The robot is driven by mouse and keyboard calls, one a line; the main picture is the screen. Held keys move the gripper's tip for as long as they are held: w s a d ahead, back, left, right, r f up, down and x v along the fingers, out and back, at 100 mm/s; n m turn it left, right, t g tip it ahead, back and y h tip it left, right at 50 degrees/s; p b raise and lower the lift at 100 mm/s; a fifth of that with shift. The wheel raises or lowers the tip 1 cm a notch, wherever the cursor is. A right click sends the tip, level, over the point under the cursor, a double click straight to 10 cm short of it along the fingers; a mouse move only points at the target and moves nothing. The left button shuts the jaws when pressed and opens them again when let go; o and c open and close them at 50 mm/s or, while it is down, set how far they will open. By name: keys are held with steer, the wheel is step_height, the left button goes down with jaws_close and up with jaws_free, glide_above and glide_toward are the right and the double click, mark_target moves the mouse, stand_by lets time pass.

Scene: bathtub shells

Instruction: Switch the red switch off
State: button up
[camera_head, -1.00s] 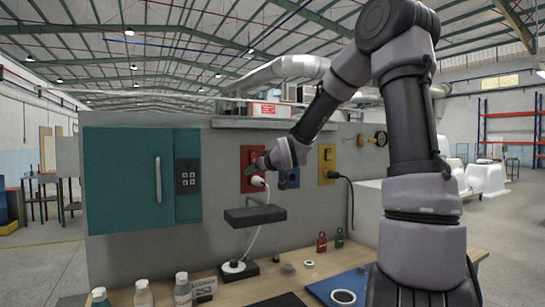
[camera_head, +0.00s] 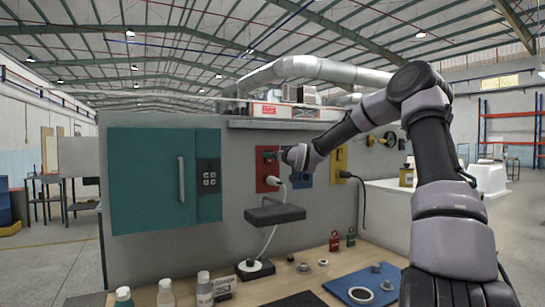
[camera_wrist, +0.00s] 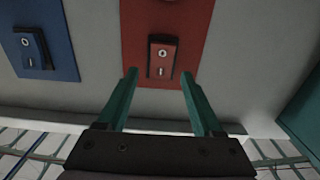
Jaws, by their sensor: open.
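The red switch (camera_wrist: 162,58) is a rocker with light marks in a dark frame, on a red panel (camera_wrist: 188,32) in the wrist view. Which side of the rocker is pressed in, I cannot tell. My gripper (camera_wrist: 158,73) is open and empty, its two green fingers apart on either side of the switch's near end. Some gap to the switch seems to remain. There my gripper (camera_head: 281,154) is in front of the panel's upper right, and the switch is hard to make out.
A blue panel with its own switch (camera_wrist: 36,50) is beside the red one. A yellow panel (camera_head: 340,158) is farther right. A dark shelf (camera_head: 275,215) juts out below the red panel. A teal cabinet (camera_head: 150,180) is on the left. Bottles (camera_head: 204,290) stand on the bench.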

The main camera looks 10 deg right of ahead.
steer(key=shift+w+a, duration=0.2)
steer(key=shift+w, duration=0.4)
jaws_close()
steer(key=shift+s+f+t+y, duration=0.1)
steer(key=shift+f+t+y, duration=0.15)
steer(key=shift+t, duration=0.55)
steer(key=shift+s+f+t+y, duration=0.1)
steer(key=shift+f+t+y, duration=0.15)
steer(key=shift+t, duration=0.55)
jaws_free()
steer(key=v, duration=1)
steer(key=shift+s+d, duration=0.2)
steer(key=shift+s, duration=0.15)
